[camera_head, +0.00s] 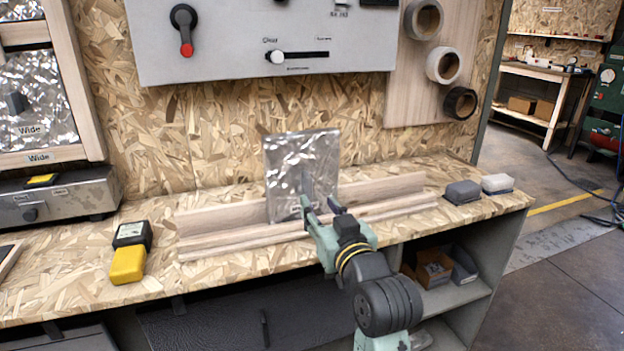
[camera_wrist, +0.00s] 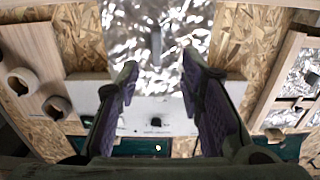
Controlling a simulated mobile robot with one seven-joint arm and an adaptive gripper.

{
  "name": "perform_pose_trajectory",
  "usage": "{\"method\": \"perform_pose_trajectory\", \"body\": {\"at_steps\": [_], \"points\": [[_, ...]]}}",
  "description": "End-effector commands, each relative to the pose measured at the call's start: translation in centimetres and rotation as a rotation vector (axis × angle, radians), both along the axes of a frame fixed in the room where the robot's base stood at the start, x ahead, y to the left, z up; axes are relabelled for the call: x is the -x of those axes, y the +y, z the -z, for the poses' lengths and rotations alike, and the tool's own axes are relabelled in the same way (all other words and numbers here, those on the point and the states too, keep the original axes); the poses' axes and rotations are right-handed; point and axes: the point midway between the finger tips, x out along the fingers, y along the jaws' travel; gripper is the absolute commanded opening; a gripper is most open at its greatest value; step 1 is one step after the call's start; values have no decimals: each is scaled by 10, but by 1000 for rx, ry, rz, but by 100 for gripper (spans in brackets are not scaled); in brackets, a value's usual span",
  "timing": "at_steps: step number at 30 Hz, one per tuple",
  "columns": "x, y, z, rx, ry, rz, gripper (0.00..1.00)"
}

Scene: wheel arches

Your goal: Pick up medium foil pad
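The foil pad (camera_head: 285,165) is a crinkled silver square standing upright in the wooden rack (camera_head: 215,215) on the workbench. A grey handle (camera_head: 306,184) sticks out from its front face. A small label near its bottom edge is too small to read. My gripper (camera_head: 320,204) is in front of the handle, with its fingers apart. In the wrist view, the foil pad (camera_wrist: 190,30) fills the top middle, and the handle (camera_wrist: 156,42) shows between the open fingers of my gripper (camera_wrist: 158,60). The fingers appear clear of the handle.
A yellow and black device (camera_head: 130,252) lies on the bench at left. Two small blocks (camera_head: 462,192) (camera_head: 497,183) lie at the right end. A grey control panel (camera_head: 260,45) and several tape rolls (camera_head: 443,65) hang behind. Framed foil pads labelled "Wide" (camera_head: 40,100) stand at far left.

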Motion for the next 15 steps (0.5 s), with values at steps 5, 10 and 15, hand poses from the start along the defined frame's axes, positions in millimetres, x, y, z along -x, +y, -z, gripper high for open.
{"method": "perform_pose_trajectory", "body": {"at_steps": [5,10,15], "points": [[-26,9,-2,-1,1,-3,35],[-37,12,-3,0,-1,-1,35],[-61,15,-12,1,2,-3,35]]}}
